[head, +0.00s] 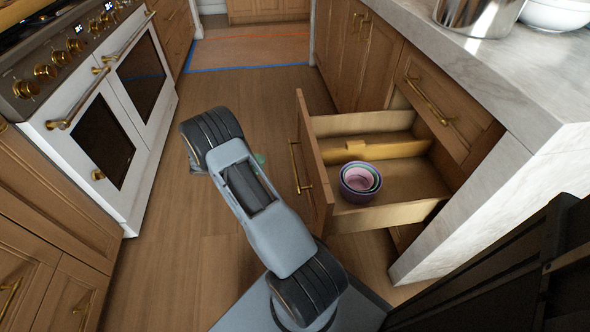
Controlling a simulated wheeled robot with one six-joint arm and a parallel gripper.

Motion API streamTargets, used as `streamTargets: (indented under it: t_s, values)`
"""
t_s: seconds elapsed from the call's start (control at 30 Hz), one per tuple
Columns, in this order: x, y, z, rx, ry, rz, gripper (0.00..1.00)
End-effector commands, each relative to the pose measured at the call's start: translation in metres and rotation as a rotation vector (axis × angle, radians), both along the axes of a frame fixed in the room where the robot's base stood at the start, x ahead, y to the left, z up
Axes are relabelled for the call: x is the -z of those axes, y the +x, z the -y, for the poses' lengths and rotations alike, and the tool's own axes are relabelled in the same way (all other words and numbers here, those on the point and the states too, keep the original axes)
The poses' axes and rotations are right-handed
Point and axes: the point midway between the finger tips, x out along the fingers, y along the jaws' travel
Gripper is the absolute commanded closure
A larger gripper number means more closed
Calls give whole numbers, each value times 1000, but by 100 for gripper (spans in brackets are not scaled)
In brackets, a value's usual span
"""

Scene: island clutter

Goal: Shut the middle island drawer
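The middle island drawer (388,212) stands pulled well out from the island on the right. Its wooden front has a brass handle (299,168) facing left, toward the aisle. Inside are a stack of nested bowls (358,186) and a yellowish wooden divider (372,147). My arm rises from the bottom middle, left of the drawer front and apart from it. My gripper is hidden behind the far end of the arm, so its fingers cannot be made out.
The island's marble top (500,75) holds a metal pot (478,14) and a white bowl (556,14). A closed drawer (440,98) sits above the open one. A white range (112,115) lines the left side. A blue-edged rug (250,50) is farther back.

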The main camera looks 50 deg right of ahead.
Motion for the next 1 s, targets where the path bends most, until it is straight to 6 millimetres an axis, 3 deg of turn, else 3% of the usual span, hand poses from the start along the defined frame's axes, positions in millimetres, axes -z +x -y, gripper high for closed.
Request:
streamTargets:
  t_s: [0.5, 0.73, 1.0]
  values:
    - [21, -61, 71, 5, 2, 1, 62]
    - [24, -75, 88, 2, 1, 2, 62]
    - [24, -79, 93, 1, 2, 3, 62]
